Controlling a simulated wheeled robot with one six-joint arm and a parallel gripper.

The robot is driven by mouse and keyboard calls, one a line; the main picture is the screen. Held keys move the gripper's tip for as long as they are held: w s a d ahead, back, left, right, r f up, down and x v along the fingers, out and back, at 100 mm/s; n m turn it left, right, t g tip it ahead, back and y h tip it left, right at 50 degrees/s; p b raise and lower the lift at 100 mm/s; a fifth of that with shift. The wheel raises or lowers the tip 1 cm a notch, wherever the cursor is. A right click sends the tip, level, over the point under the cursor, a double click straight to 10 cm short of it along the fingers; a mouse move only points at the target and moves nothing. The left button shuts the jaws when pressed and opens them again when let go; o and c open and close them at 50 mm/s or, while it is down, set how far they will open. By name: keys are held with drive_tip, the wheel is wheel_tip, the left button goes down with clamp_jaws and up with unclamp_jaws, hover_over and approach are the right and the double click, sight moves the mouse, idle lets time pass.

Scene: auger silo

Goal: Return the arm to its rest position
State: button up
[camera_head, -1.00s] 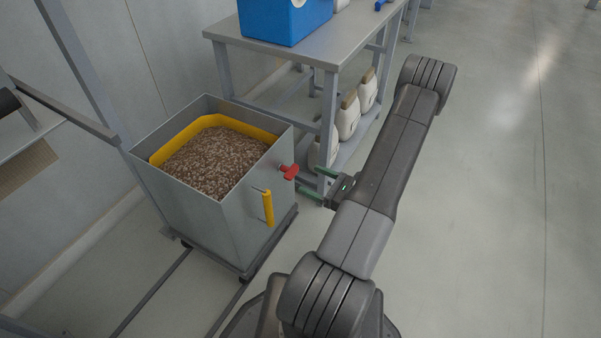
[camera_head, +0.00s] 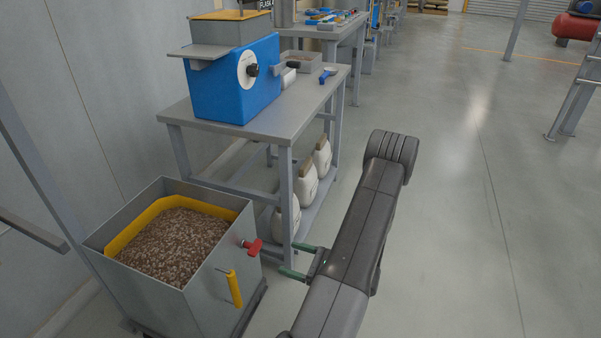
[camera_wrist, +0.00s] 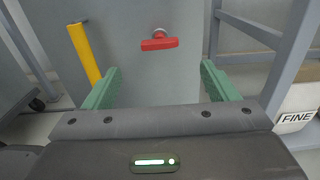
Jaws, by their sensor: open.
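My gripper (camera_head: 297,262) is open and empty, with green fingers spread apart. It points at the side of the grey metal bin (camera_head: 203,296), beside its red handle (camera_head: 252,246), and is apart from it. In the wrist view the green fingers (camera_wrist: 158,88) stand wide at either side, and the red handle (camera_wrist: 159,41) shows between and beyond them on the bin's wall. My dark grey arm is bent, its elbow raised at the right of the bin.
The bin holds brown pellets inside a yellow rim and has a yellow grip (camera_head: 234,289). A metal table (camera_head: 285,119) behind it carries a blue machine (camera_head: 233,84). White containers (camera_head: 306,183) stand on its lower shelf. The floor (camera_head: 450,200) at right is clear.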

sight(255, 247)
drive_tip(key=b+x, duration=0.2)
drive_tip(key=x, duration=1)
drive_tip(key=shift+w+a, duration=0.1)
drive_tip(key=shift+a, duration=0.2)
drive_tip(key=shift+d, duration=0.1)
drive_tip(key=p+v, duration=0.2)
drive_tip(key=v, duration=1.2)
drive_tip(key=b+x, duration=0.2)
drive_tip(key=x, duration=1.2)
drive_tip(key=shift+f, duration=0.15)
drive_tip(key=shift+a+b, duration=0.2)
drive_tip(key=shift+b, duration=0.1)
drive_tip(key=n+b, duration=0.1)
drive_tip(key=n, duration=0.2)
drive_tip(key=shift+d+n, duration=0.1)
drive_tip(key=shift+n, duration=0.3)
drive_tip(key=n+b, duration=0.1)
drive_tip(key=n, duration=0.3)
drive_tip(key=shift+b, duration=0.3)
drive_tip(key=p+v, duration=0.2)
drive_tip(key=v, duration=0.9)
drive_tip(key=shift+s+d, duration=0.15)
drive_tip(key=shift+s, duration=0.05)
